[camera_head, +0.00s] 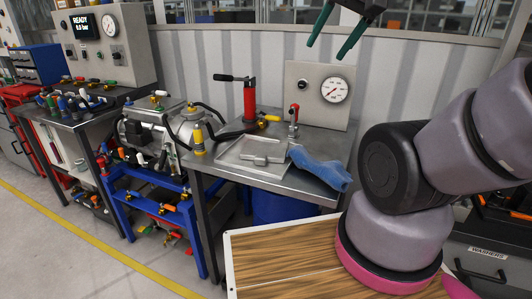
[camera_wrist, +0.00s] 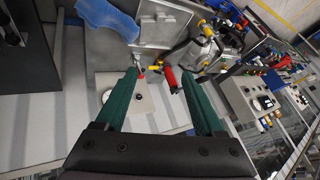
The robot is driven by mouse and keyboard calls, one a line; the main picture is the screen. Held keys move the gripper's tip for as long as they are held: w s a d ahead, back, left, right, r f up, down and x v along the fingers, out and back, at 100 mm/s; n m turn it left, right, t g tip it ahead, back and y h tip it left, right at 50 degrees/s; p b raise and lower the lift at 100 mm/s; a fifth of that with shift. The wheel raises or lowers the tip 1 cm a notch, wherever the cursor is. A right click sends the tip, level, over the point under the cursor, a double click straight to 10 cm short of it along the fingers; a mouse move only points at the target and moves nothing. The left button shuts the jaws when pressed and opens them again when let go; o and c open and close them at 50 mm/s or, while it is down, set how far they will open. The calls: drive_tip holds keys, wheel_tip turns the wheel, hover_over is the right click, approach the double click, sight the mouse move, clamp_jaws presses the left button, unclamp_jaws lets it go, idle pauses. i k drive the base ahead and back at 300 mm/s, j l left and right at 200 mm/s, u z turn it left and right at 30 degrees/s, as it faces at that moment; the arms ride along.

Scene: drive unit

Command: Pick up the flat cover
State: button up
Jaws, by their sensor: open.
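A flat grey metal cover (camera_head: 237,158) with a raised block in its middle lies on the metal workbench (camera_head: 310,187). It looks like the flat cover, though it could also be a shallow tray. It also shows near the top of the wrist view (camera_wrist: 150,32), partly cut off by the frame edge. My gripper (camera_head: 326,50) has green fingers, spread apart and empty. It is high above the back of the bench, up and right of the cover and apart from it. Both fingers also show in the wrist view (camera_wrist: 159,78).
A blue cloth (camera_head: 318,168) lies right of the cover. Behind stand a red hand pump (camera_head: 250,100), a small red-handled valve (camera_head: 293,120) and a gauge panel (camera_head: 309,89). A metal pump unit (camera_head: 150,132) sits on a blue frame further left.

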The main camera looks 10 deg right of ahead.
sight(262, 153)
drive_tip(key=j+z, duration=0.1)
drive_tip(key=z, duration=0.4)
drive_tip(key=j+z, duration=0.1)
drive_tip(key=z, duration=0.35)
drive_tip(key=j+z, duration=0.1)
drive_tip(key=z, duration=0.4)
drive_tip(key=k+j+z, duration=0.1)
drive_tip(key=j+z, duration=0.15)
drive_tip(key=j, duration=0.15)
drive_tip(key=k+j+z, duration=0.1)
drive_tip(key=j+z, duration=0.2)
drive_tip(key=k+j+z, duration=0.25)
drive_tip(key=j, duration=0.25)
drive_tip(key=k+j+z, duration=0.15)
drive_tip(key=j+z, duration=0.15)
drive_tip(key=k+j+z, duration=0.35)
drive_tip(key=k+j, duration=1)
drive_tip(key=j, duration=0.1)
